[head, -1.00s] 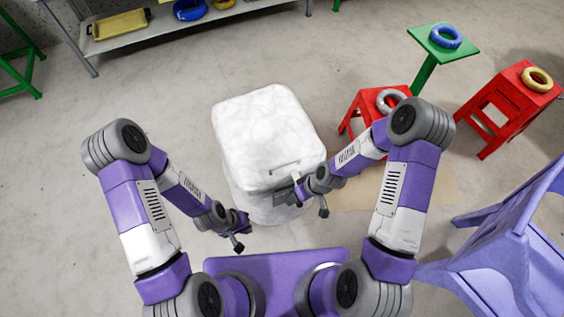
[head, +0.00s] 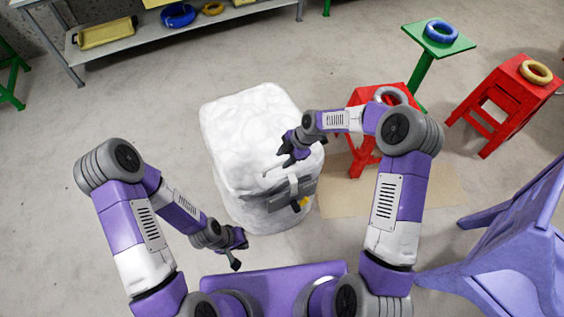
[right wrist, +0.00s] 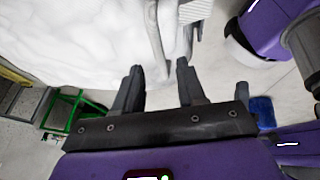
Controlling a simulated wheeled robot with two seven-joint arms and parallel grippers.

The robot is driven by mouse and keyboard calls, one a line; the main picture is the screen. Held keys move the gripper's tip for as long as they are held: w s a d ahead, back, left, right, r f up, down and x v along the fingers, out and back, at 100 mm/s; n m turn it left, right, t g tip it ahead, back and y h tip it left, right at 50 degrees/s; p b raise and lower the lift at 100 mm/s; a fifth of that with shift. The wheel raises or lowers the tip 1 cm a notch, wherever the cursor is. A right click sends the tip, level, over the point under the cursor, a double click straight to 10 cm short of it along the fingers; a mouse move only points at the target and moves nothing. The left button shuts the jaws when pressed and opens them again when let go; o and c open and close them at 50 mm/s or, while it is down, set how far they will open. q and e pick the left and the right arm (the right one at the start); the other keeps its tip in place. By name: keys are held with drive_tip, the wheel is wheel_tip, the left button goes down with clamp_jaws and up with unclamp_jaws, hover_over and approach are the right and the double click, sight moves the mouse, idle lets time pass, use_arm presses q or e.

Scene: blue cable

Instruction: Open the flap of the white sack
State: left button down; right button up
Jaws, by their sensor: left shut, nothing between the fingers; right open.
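The white sack (head: 240,120) stands upright on the floor in front of me, with a lumpy closed-looking top. A grey band with a pale strap and a yellow piece (head: 303,203) lies across its front side. My right gripper (head: 285,158) is open over the front right part of the sack's top. In the right wrist view its fingers (right wrist: 156,80) are apart, near a raised white strip (right wrist: 156,42) on the sack; I cannot tell if they touch it. My left gripper (head: 238,258) is shut and empty, low in front of the sack, apart from it.
A red stool (head: 362,160) with a grey ring stands just right of the sack, close to my right arm. A green stand (head: 437,38), another red stool (head: 505,100) and a purple chair (head: 510,245) are farther right. A shelf (head: 130,40) is at the back left. Floor left of the sack is clear.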

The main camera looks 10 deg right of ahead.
drive_tip(key=shift+x, duration=1.35)
clamp_jaws()
